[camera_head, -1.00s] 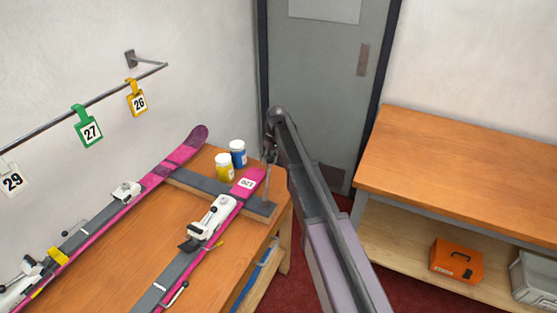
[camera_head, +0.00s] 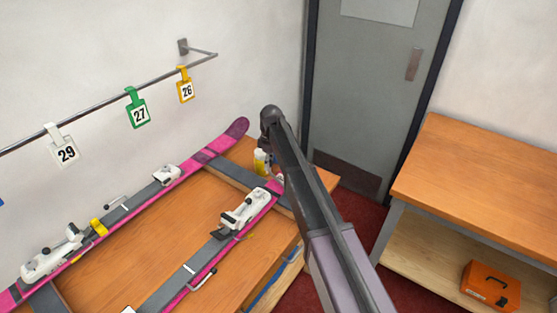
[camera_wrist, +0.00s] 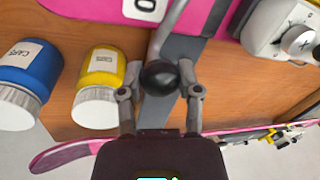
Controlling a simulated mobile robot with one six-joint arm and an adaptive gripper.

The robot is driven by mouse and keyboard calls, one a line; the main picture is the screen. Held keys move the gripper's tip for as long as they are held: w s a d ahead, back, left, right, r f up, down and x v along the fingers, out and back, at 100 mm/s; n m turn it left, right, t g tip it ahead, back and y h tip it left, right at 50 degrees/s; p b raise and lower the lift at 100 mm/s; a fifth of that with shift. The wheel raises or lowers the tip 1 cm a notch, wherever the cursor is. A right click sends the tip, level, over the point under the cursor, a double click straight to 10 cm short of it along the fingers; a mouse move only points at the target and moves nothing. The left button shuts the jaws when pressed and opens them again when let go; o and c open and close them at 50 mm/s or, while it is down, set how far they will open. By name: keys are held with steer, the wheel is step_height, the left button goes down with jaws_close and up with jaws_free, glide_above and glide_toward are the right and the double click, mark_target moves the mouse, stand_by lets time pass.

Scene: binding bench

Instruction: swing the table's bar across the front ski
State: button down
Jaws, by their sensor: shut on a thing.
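The front ski (camera_head: 222,235), pink and grey with a white binding (camera_head: 245,205), lies along the near side of the wooden table (camera_head: 150,240). Its far end is hidden behind my arm. In the wrist view my gripper (camera_wrist: 161,92) is shut on a black ball knob (camera_wrist: 160,74). A thin grey bar (camera_wrist: 158,42) runs from the knob up the picture, in front of the front ski's pink and grey surface (camera_wrist: 90,8). I cannot tell whether the bar touches the ski. In the head view the gripper is mostly hidden behind my arm, at the table's far end.
The back ski (camera_head: 190,165) lies beside the wall. A yellow jar (camera_wrist: 103,75) and a blue jar (camera_wrist: 28,78) stand close left of the gripper in the wrist view. Number tags (camera_head: 138,108) hang on a wall rail. A second bench (camera_head: 490,180) stands right, past the door (camera_head: 365,100).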

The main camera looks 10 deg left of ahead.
steer(key=shift+s+a+n+h, duration=0.15)
steer(key=shift+s+a+n, duration=0.35)
steer(key=shift+s, duration=0.2)
steer(key=shift+s+a+n+h, duration=0.1)
steer(key=shift+s+a+n, duration=0.3)
steer(key=shift+s+n, duration=0.25)
steer(key=shift+s+a+n+h, duration=0.15)
steer(key=shift+s+a+n, duration=0.3)
steer(key=shift+s, duration=0.3)
steer(key=shift+c, duration=1.4)
jaws_free()
steer(key=shift+w, duration=0.1)
